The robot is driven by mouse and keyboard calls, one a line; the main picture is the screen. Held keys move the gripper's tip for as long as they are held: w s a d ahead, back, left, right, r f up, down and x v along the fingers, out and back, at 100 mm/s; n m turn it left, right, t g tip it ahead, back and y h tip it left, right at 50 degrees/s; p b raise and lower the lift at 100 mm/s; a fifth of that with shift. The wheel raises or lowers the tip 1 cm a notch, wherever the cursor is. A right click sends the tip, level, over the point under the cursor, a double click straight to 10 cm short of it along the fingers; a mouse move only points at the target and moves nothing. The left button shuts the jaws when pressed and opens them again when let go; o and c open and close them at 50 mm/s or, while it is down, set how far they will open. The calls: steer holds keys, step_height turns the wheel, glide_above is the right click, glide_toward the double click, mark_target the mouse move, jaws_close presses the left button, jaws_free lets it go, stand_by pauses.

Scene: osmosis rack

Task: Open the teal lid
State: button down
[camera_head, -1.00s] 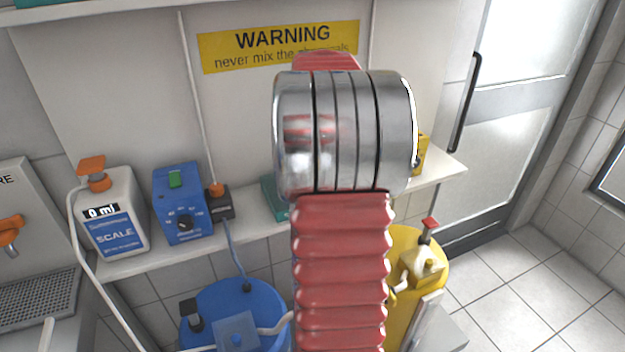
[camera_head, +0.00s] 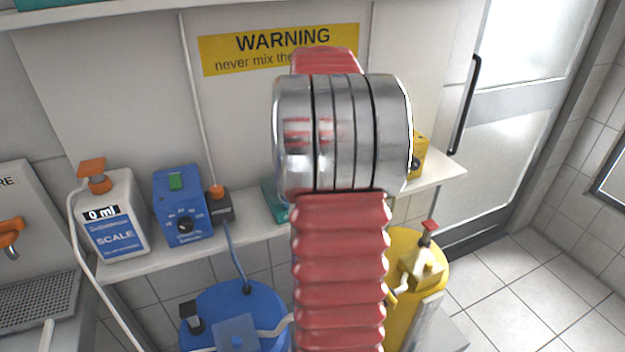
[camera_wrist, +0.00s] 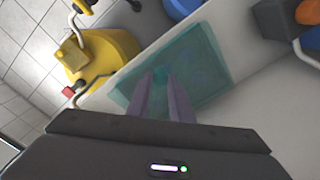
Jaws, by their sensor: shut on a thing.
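The teal lid (camera_wrist: 200,62) is a translucent, flat, rectangular piece with a small teal knob near its middle, in the wrist view. My gripper (camera_wrist: 159,76) reaches over it from below in the picture, its two grey-purple fingers shut on the small knob. The lid appears level on the pale shelf; I cannot tell whether it is lifted at all. In the head view only a left corner of a teal box (camera_head: 274,199) shows, and my red and chrome arm hides the rest and my gripper.
On the shelf (camera_head: 140,258) stand a white scale bottle (camera_head: 117,238), a blue device (camera_head: 182,205) and a small yellow box (camera_head: 418,157). Below are a blue barrel (camera_head: 258,303) and a yellow barrel (camera_head: 404,320). The floor at right is clear.

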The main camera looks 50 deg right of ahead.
steer(key=w+r, duration=0.1)
steer(key=w+d+r, duration=0.2)
steer(key=w+r, duration=0.1)
steer(key=shift+w+d+r, duration=0.4)
steer(key=shift+w+d, duration=0.1)
steer(key=shift+w, duration=0.3)
steer(key=c, duration=2.5)
jaws_free()
steer(key=shift+w+a, duration=0.15)
steer(key=o, duration=0.9)
steer(key=shift+s+r, duration=0.1)
steer(key=shift+s, duration=0.15)
